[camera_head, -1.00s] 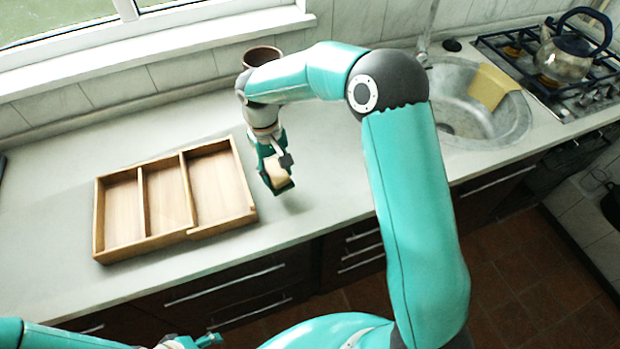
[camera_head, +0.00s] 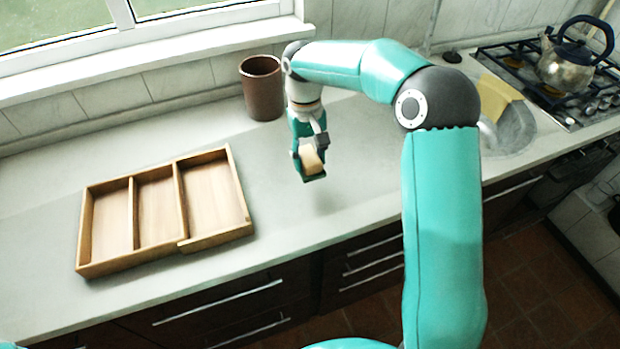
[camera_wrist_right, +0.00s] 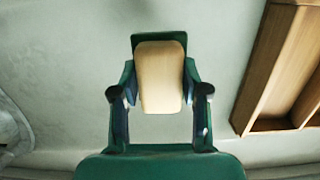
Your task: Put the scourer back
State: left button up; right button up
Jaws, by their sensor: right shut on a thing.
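My right gripper (camera_head: 309,163) is shut on a pale tan block with rounded edges, which looks like the scourer (camera_head: 311,157). It holds the block above the counter, to the right of the wooden tray (camera_head: 181,244). In the right wrist view the scourer (camera_wrist_right: 160,78) sits between the fingers of the gripper (camera_wrist_right: 160,95). The tray has three compartments, all empty in the head view, and part of it shows at the right of the wrist view (camera_wrist_right: 262,70). My left gripper is out of view.
A brown cup (camera_head: 262,88) stands by the wall behind my right gripper. The sink (camera_head: 515,125) with a yellow cloth (camera_head: 497,97) is at the right, partly behind my arm. A kettle (camera_head: 567,62) stands on the stove (camera_head: 530,75). The counter between tray and gripper is clear.

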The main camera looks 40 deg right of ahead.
aim_at(308, 152)
notch_tip(308, 152, down, 8)
jog(key=shift+f+p, duration=0.1)
jog(key=shift+p, duration=0.25)
jog(key=shift+f, duration=0.1)
jog(key=o, duration=1)
jog(key=r, duration=0.4)
jog(key=w+r, duration=0.1)
jog(key=r, duration=0.3)
jog(key=r+b, duration=0.1)
jog(key=r, duration=0.3)
jog(key=shift+w+d+r, duration=0.15)
jog(key=shift+w+d, duration=0.05)
jog(key=shift+w, duration=0.2)
jog(key=shift+s, duration=0.1)
